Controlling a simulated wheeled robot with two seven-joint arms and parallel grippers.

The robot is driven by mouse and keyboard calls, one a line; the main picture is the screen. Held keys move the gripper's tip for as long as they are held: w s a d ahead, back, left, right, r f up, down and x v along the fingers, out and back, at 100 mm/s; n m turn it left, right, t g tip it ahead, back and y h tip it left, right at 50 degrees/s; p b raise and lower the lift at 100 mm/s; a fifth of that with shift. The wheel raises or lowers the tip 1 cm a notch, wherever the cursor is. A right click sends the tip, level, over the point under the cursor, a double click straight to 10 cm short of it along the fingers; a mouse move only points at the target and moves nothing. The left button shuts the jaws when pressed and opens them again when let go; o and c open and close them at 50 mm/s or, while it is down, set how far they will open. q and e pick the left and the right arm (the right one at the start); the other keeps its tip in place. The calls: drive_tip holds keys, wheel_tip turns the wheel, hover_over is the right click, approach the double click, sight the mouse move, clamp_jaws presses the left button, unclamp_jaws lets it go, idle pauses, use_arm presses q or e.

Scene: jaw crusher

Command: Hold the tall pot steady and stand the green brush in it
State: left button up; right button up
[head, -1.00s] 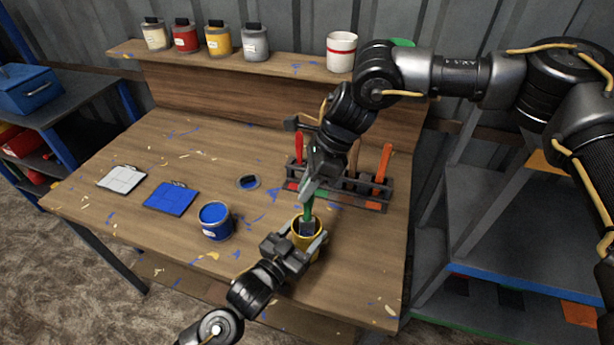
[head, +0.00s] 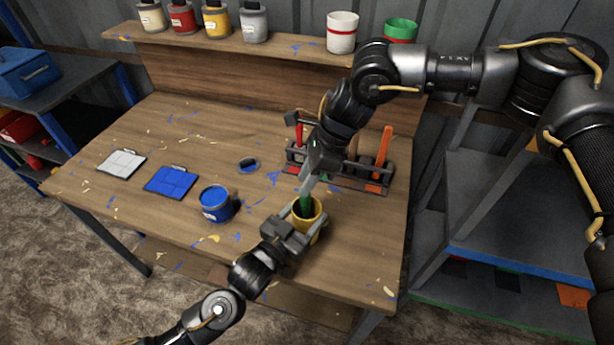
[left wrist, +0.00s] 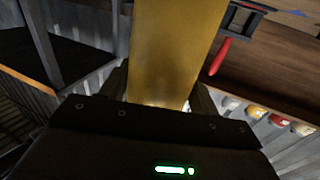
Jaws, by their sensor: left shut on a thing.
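The tall yellow pot (head: 313,226) stands near the front right of the workbench. My left gripper (head: 304,216) is shut on it from the front. In the left wrist view the pot (left wrist: 170,50) fills the space between the two fingers (left wrist: 160,95). The green brush (head: 305,203) is tilted a little, with its lower end inside the pot's mouth and hidden there. My right gripper (head: 311,182) is above the pot, shut on the upper part of the brush. Its fingers cover much of the brush.
A tool rack (head: 340,172) with red and orange handles stands just behind the pot. A blue paint can (head: 216,204) is to its left, with a blue pad (head: 171,181) and a white pad (head: 121,163) farther left. Several cans line the back shelf (head: 290,45).

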drive_tip(key=shift+o, duration=0.5)
drive_tip(key=v, duration=1.2)
drive_tip(key=shift+a, duration=0.1)
use_arm(q)
drive_tip(key=o, duration=1.2)
drive_tip(key=shift+c, duration=0.2)
drive_tip(key=v, duration=1.2)
